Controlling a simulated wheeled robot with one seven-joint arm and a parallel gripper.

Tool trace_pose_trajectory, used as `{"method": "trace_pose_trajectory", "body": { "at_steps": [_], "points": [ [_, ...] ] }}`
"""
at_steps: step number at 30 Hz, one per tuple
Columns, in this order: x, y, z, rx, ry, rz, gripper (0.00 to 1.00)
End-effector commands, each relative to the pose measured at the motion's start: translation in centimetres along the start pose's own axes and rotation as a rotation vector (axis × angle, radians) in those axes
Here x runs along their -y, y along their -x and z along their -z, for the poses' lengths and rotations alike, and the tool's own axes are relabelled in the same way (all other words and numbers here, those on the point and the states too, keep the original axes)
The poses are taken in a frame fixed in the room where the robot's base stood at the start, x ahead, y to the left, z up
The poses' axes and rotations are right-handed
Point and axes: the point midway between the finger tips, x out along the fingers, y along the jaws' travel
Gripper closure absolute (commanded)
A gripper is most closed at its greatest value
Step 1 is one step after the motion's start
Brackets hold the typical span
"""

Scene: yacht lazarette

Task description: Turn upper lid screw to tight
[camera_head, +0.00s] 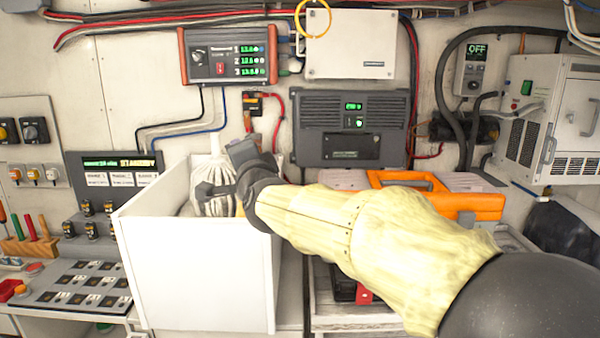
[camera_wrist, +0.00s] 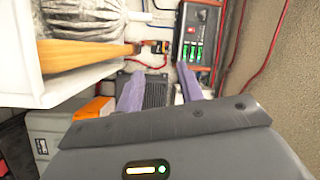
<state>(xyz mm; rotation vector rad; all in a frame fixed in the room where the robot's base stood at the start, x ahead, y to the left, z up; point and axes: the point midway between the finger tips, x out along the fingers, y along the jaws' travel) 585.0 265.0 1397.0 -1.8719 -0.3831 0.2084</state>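A white box (camera_head: 350,45) with a flat lid is mounted high on the wall in the head view. Any screws on its lid are too small to make out, and I cannot tell which one is the upper lid screw. My gripper (camera_head: 236,160) shows at the end of my arm in the head view, above the white bin and lower left of the box. In the wrist view my gripper (camera_wrist: 158,88) has its two fingers apart with nothing held between them. The gap faces the dark vented unit (camera_wrist: 155,92) on the wall. The white box is not clearly visible in the wrist view.
An orange-handled case (camera_head: 470,203) lies behind my arm. Cables run along the wall.

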Motion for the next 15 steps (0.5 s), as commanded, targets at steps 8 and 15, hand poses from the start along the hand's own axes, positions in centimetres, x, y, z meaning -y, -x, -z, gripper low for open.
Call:
{"method": "trace_pose_trajectory", "body": {
  "at_steps": [8, 15],
  "points": [
    [-13.8, 3.5, 1.6, 0.132, 0.326, -0.324, 0.62],
    [-23.9, 9.3, 2.8, 0.295, 0.531, -0.575, 0.62]
  ]
}}
